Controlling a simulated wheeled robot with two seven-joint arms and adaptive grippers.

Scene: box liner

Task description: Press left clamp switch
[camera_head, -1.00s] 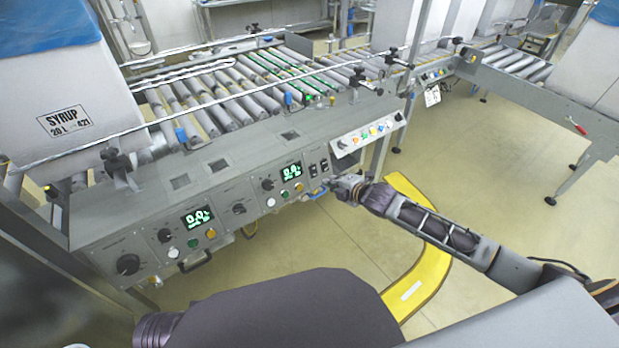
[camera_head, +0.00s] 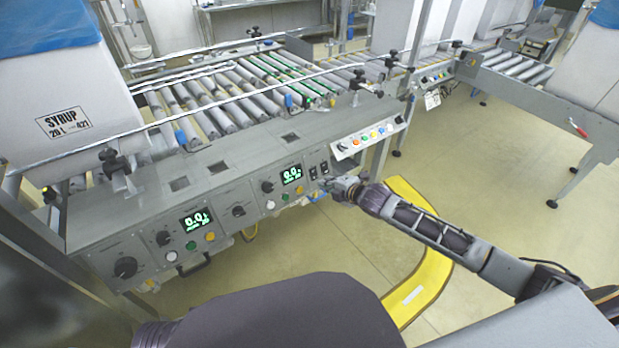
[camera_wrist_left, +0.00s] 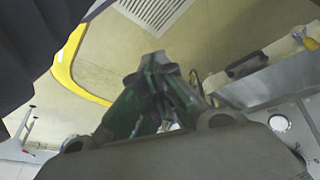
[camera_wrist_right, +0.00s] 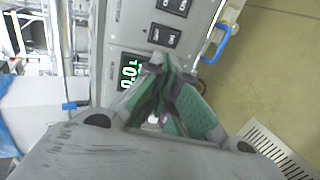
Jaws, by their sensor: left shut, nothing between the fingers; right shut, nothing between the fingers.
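Two black rocker switches sit side by side on the grey control panel (camera_head: 235,205), right of the right green display; the left one (camera_head: 313,173) is nearest the display and the other (camera_head: 324,167) is beside it. They also show in the right wrist view, the left one (camera_wrist_right: 165,36) just beyond the fingertips. My right gripper (camera_head: 330,184) is shut and empty in front of the panel, close to the switches; contact cannot be told. My left gripper (camera_wrist_left: 157,65) is shut and empty in the left wrist view, and hidden in the head view.
Knobs and coloured buttons surround the displays. A blue handle (camera_wrist_right: 222,42) projects from the panel's lower edge near my right gripper. A roller conveyor (camera_head: 225,95) lies behind the panel. A yellow curved floor strip (camera_head: 425,275) runs below my right arm. The floor at right is open.

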